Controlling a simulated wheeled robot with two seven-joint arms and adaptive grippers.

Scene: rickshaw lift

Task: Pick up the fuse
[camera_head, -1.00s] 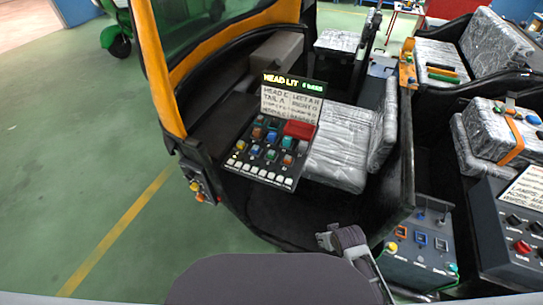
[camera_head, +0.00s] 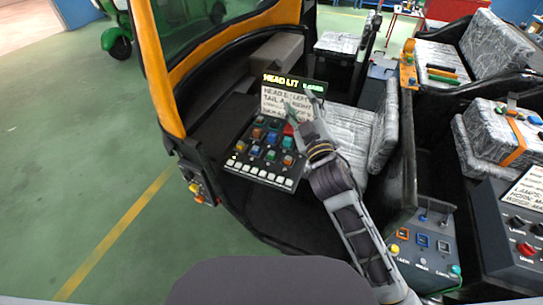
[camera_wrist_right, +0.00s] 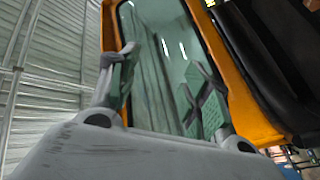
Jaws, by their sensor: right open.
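Several small coloured blocks that look like fuses (camera_head: 271,155) sit in rows on a dark control panel (camera_head: 243,130) inside the rickshaw. I cannot tell which of them is the fuse meant. My right gripper (camera_head: 297,112) is over the panel's upper right part, in front of the label sheet, and hides some of its lettering and most of the red block. In the right wrist view its fingers (camera_wrist_right: 162,65) stand apart with nothing between them. No fuse shows in that view. My left gripper is not in view.
Grey switch boxes (camera_head: 425,240) stand at the lower right. The green floor at the left is clear.

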